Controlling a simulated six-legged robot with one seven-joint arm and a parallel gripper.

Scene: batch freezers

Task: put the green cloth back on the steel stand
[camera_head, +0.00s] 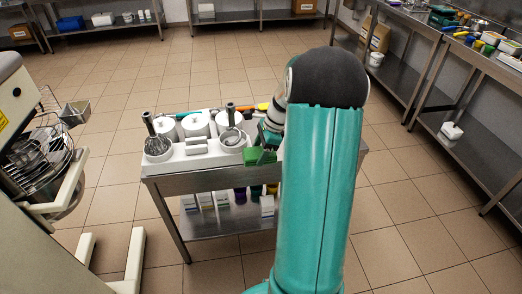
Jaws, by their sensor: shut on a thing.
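The steel stand (198,185) is in the middle of the view, with a flat top and a lower shelf. My gripper (263,150) is over the right part of the stand's front edge, partly hidden by my own arm. It is shut on the green cloth (257,158), a small folded-looking green piece at its tips. The cloth is at the front edge of the top; I cannot tell whether it touches the surface. My arm hides the stand's right side.
Boxes stand on the lower shelf. A large mixer (20,150) with a wire guard is at left. A steel bench (470,57) with clutter runs along the right.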

